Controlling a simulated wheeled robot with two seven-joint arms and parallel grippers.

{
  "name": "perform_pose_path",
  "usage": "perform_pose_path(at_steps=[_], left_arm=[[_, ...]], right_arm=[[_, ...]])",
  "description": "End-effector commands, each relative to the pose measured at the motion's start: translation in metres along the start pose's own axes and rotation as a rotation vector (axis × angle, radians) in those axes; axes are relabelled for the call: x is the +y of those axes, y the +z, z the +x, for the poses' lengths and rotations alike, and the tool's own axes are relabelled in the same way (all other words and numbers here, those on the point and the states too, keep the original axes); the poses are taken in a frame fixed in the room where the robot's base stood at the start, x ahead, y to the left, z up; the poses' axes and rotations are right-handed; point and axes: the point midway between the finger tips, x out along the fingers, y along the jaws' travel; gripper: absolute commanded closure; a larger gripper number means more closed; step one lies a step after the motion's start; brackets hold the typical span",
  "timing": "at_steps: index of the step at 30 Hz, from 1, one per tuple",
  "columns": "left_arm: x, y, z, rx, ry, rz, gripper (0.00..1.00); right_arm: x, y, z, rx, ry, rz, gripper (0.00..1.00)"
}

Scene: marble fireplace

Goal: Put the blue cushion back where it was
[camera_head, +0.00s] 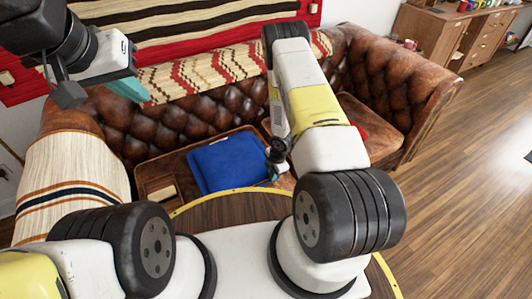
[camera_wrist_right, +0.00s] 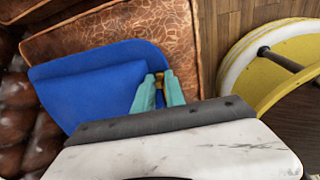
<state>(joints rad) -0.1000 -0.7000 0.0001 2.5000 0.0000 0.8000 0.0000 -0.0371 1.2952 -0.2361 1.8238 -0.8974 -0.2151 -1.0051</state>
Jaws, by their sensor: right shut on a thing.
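The blue cushion (camera_head: 228,163) lies on or just above the seat of the brown leather sofa (camera_head: 205,118), left of the middle. I cannot tell whether it touches the seat. It also shows in the right wrist view (camera_wrist_right: 90,90). My right gripper (camera_head: 274,174) is at the cushion's right edge. In the right wrist view its teal fingers (camera_wrist_right: 160,90) are shut on that edge. My left gripper (camera_head: 125,87) is up at the left, in front of the sofa back and away from the cushion. Its finger gap is hidden.
A striped throw (camera_head: 70,178) covers the sofa's left arm, and a patterned one (camera_head: 210,68) its back. A small beige object (camera_head: 160,190) lies left of the cushion. A red thing (camera_head: 360,131) is partly hidden behind my right arm. Wooden floor (camera_head: 460,180) is clear at right.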

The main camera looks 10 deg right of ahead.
Motion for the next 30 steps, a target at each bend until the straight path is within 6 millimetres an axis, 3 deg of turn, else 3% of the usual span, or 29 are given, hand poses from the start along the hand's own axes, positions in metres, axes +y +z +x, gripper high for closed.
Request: perform_pose_path(at_steps=[3,10,16,17,20,30], left_arm=[[0.000,0.000,0.000,0.000,0.000,0.000,1.00],[0.000,0.000,0.000,0.000,0.000,0.000,1.00],[0.000,0.000,0.000,0.000,0.000,0.000,1.00],[0.000,0.000,0.000,0.000,0.000,0.000,1.00],[0.000,0.000,0.000,0.000,0.000,0.000,1.00],[0.000,0.000,0.000,0.000,0.000,0.000,1.00]], right_arm=[[0.008,0.006,0.001,0.000,0.006,0.002,1.00],[0.000,0.005,0.033,0.000,0.002,-0.001,1.00],[0.000,0.006,0.035,0.000,0.003,0.000,1.00],[-0.001,0.006,0.036,-0.001,0.000,0.000,0.84],[-0.001,0.006,0.036,-0.001,0.000,0.000,0.65],[-0.001,0.006,0.034,-0.001,0.001,0.000,0.64]])
